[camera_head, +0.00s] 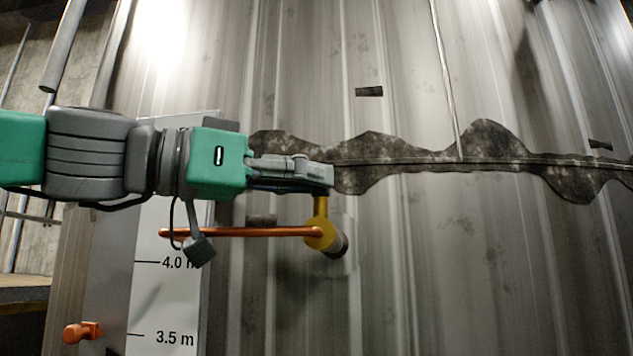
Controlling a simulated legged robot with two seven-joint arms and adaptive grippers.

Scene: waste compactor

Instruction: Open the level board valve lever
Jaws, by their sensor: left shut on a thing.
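The level board (160,300) is a white strip with "4.0 m" and "3.5 m" marks at the lower left. A yellow valve body (320,234) sits to its right, on a short stub from the ribbed metal wall. The yellow valve lever (320,206) points up from the body. My left gripper (322,177) reaches in from the left and is shut on the lever's upper end, which its fingers hide. My right gripper is not in view.
A thin orange rod (240,232) runs level from the valve leftward, below my left gripper. A ribbed metal wall (400,290) with a dark patched seam (480,150) fills the background. An orange fitting (83,332) is at the lower left. Space right of the valve is clear.

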